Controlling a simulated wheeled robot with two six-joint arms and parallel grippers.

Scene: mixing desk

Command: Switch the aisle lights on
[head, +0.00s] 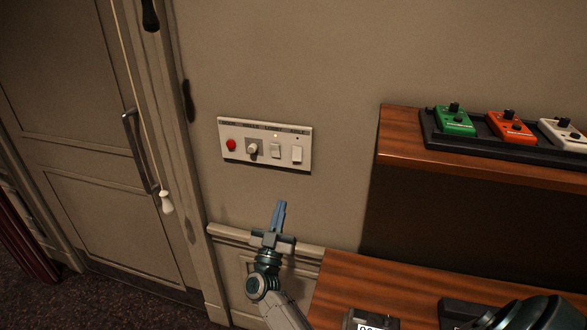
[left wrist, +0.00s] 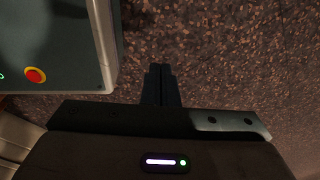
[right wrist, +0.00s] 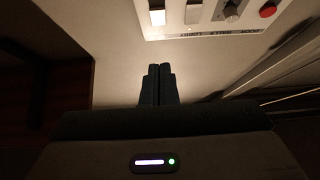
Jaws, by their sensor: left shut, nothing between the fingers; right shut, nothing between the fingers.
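A white wall panel (head: 265,158) carries a red button (head: 231,145), a round knob (head: 252,148) and two white rocker switches, the left one (head: 275,151) and the right one (head: 297,155). A small amber lamp glows above the left rocker; the dot above the right rocker is dark. In the right wrist view the panel (right wrist: 215,30) appears upside down beyond the shut fingers. My left gripper (left wrist: 160,70) is shut and empty above the carpet.
A pull cord with a white end (head: 167,202) hangs by the door (head: 95,150) at left. A wooden shelf (head: 400,145) at right holds a black board with green, orange and white pedals. A wooden desk (head: 345,285) lies below. The wall around the panel is clear.

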